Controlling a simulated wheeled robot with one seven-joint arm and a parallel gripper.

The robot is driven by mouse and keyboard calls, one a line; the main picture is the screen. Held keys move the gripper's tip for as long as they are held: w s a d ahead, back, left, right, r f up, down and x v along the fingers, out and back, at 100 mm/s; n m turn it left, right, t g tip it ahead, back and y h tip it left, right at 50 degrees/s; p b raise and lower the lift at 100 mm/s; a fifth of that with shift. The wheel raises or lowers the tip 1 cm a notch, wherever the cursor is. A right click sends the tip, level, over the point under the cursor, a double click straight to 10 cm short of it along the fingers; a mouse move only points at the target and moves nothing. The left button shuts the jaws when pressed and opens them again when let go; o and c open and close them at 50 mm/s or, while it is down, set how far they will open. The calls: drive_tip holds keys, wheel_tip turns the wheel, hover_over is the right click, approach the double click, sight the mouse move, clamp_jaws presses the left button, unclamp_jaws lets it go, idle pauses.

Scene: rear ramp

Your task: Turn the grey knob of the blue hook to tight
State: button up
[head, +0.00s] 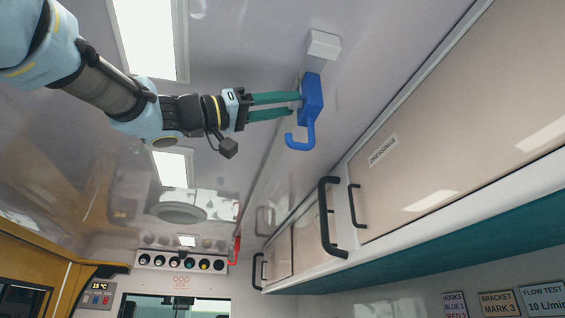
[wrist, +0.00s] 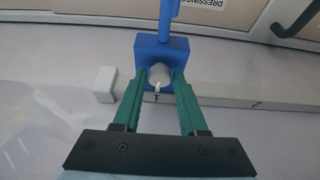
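The blue hook (head: 311,98) hangs from the ceiling rail, its block above and its curved end below. It also shows in the wrist view (wrist: 165,49), with its block at the top centre. The grey knob (wrist: 159,73) sits on the block's face between my fingertips; in the head view it is hidden. A white pointer on the knob points down in the wrist view, towards a small dark T-like mark. My gripper (head: 296,104) reaches the block from the left. Its two green fingers flank the knob closely on both sides and appear closed on it.
A pale rail (wrist: 240,98) runs along the ceiling, with a white block (head: 323,45) beside the hook. The dressings cupboard (head: 440,130) and its black handles (head: 327,217) are to the right. A red hook (head: 236,249) hangs farther back.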

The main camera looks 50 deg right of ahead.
clamp_jaws()
